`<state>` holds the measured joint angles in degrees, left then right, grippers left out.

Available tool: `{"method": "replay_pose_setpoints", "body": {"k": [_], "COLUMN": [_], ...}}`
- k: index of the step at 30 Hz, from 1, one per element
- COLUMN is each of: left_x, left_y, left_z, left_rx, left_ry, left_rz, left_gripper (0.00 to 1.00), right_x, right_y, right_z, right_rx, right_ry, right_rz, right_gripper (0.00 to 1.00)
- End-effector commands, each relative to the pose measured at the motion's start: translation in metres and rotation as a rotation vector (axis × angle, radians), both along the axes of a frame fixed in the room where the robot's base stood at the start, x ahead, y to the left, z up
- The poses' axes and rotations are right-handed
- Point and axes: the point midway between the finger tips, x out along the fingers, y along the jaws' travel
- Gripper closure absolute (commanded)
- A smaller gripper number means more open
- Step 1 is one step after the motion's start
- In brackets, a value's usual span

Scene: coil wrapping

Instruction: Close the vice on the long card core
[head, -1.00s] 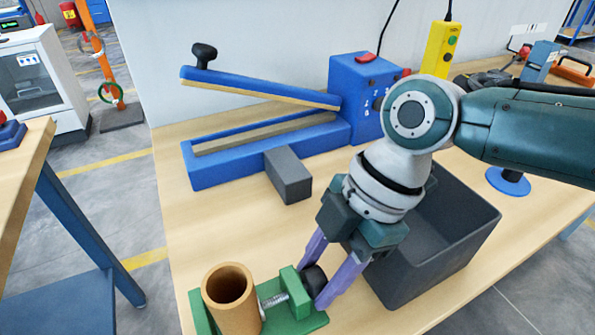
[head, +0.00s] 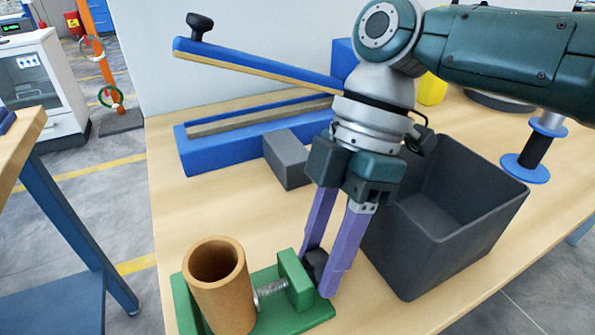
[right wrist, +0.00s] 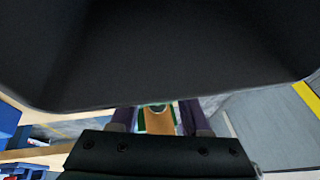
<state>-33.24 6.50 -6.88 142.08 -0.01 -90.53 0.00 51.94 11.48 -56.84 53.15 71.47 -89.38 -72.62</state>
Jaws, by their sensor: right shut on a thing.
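The long card core (head: 224,291) is a brown open tube standing, slightly tilted in the picture, in the green vice (head: 296,284). A green plate is on its left and the vice's metal screw (head: 270,290) on its right. The screw's end is at or very near the core; I cannot tell whether they touch. My right gripper (head: 325,274) is shut on the vice's black knob (head: 314,262), partly hidden by the purple fingers. In the right wrist view, the core (right wrist: 159,121) shows between the fingers. My left gripper is not in view.
A dark open bin (head: 440,245) stands close right of my right gripper and fills much of the right wrist view (right wrist: 170,50). Behind are a grey block (head: 287,163) and a blue sealer (head: 205,160) with its arm raised. Bare table lies behind the core.

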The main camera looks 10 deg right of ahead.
Motion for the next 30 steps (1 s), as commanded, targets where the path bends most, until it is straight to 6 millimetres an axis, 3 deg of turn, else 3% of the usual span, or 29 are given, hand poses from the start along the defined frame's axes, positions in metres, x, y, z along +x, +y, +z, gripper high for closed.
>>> {"method": "replay_pose_setpoints", "body": {"k": [1, 2, 9, 20, 30], "left_x": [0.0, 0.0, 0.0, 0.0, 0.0], "left_y": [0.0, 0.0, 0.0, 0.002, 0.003], "left_z": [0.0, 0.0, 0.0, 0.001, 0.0], "left_rx": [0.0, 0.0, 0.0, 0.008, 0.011], "left_ry": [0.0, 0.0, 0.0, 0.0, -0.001], "left_rz": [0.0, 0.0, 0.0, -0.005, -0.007], "left_gripper": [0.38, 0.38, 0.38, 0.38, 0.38], "right_x": [0.0, 0.0, 0.0, 0.003, 0.022], "right_y": [-0.001, -0.001, -0.001, -0.003, -0.023], "right_z": [0.0, 0.0, 0.0, 0.008, 0.067], "right_rx": [-0.002, -0.002, -0.002, -0.001, 0.0], "right_ry": [0.0, 0.0, 0.0, -0.002, -0.004], "right_rz": [-0.001, -0.001, 0.0, -0.001, -0.001], "right_gripper": [1.0, 0.51, 0.24, 0.23, 0.23]}}
